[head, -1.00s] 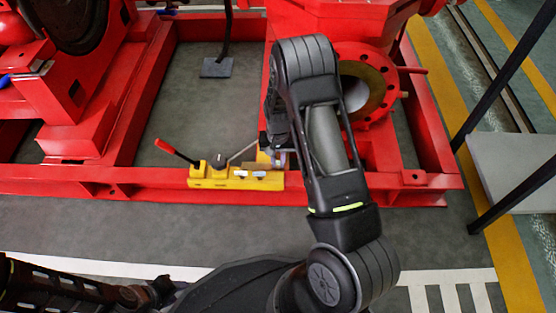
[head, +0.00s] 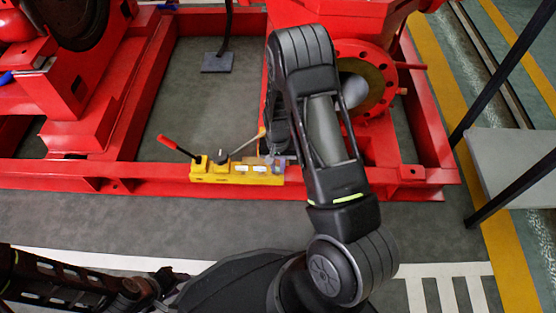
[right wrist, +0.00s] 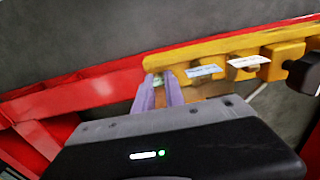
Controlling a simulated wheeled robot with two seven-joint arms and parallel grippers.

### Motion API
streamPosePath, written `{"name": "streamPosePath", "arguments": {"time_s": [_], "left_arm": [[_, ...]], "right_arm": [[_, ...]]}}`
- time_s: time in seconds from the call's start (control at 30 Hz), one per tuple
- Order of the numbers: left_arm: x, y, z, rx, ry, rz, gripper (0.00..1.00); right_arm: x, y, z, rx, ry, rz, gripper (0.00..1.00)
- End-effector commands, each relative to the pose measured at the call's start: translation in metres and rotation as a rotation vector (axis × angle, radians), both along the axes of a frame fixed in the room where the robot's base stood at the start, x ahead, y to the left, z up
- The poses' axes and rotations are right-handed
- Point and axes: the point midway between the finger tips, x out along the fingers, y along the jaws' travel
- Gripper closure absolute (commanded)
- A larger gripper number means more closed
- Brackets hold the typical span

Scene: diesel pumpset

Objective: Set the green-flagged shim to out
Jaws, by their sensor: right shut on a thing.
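The green-flagged shim shows only as a small green patch (right wrist: 157,79) between my fingertips at the end of the yellow block (right wrist: 215,58) in the right wrist view. My right gripper (right wrist: 158,88) is shut on it, and the fingers hide most of it. The block also shows in the head view (head: 225,172), on the front rail of the red frame, with the right gripper (head: 277,158) at its right end, largely hidden by my arm. The block carries white labels. My dark left gripper (head: 150,287) is low at the left, its fingers unclear.
A red-handled lever (head: 178,147) rises from the block's left end. A second, pale-tipped lever (head: 247,143) slants toward my right arm. The red flanged pump (head: 365,85) stands behind that arm. A grey platform (head: 510,165) is at the right. Floor in front is clear.

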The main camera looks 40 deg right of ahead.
Motion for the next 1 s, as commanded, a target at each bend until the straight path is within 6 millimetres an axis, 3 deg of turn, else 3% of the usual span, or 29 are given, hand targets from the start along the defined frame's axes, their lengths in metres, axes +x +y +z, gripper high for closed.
{"name": "streamPosePath", "arguments": {"time_s": [0.07, 0.1, 0.37, 0.67, 1.0], "left_arm": [[0.000, 0.000, 0.000, 0.000, 0.000, 0.000, 0.64], [0.000, 0.000, 0.000, 0.000, 0.000, 0.000, 0.64], [0.000, 0.000, 0.000, 0.000, 0.000, 0.001, 0.64], [0.000, 0.000, 0.001, 0.000, 0.000, 0.001, 0.64], [-0.004, 0.001, 0.027, -0.002, 0.011, -0.005, 0.64]], "right_arm": [[0.000, 0.000, 0.000, 0.001, 0.001, 0.000, 1.00], [0.000, 0.000, 0.000, 0.000, 0.000, 0.000, 0.84], [0.001, 0.000, 0.000, 0.000, 0.000, 0.000, 0.64], [0.001, -0.001, 0.003, -0.001, -0.001, 0.000, 0.64], [0.001, 0.000, 0.051, 0.000, -0.003, 0.001, 0.64]]}}
